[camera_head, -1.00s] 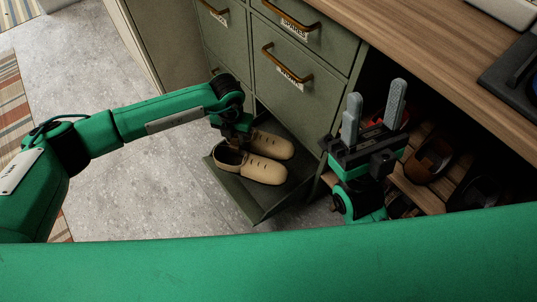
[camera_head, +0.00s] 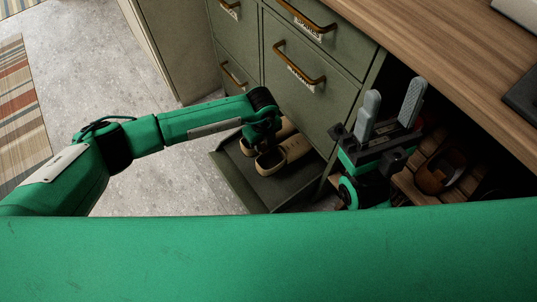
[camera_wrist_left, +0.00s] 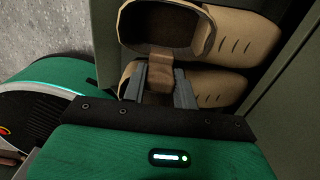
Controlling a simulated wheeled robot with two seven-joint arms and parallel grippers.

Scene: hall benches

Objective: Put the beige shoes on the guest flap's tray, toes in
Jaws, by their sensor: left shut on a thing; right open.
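The pair of beige shoes (camera_head: 290,150) is at the dark green flap tray (camera_head: 235,177), towards its cabinet side. They lie side by side, toes pointing right towards the cabinet, heels towards my left gripper (camera_head: 263,140). The left wrist view shows both shoes (camera_wrist_left: 238,38) and my left gripper's fingers (camera_wrist_left: 160,82) shut on a brown piece at their heel side, between the two shoes. My left wrist hides part of the heels in the head view. I cannot tell if the soles fully touch the tray. My right gripper (camera_head: 390,108) is open and empty, fingers up.
Green drawers with brass handles (camera_head: 300,62) stand above the flap. A wooden benchtop (camera_head: 440,50) runs along the right. Brown shoes (camera_head: 440,172) sit on a slatted shelf below it, behind my right gripper. The grey floor left of the tray is clear.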

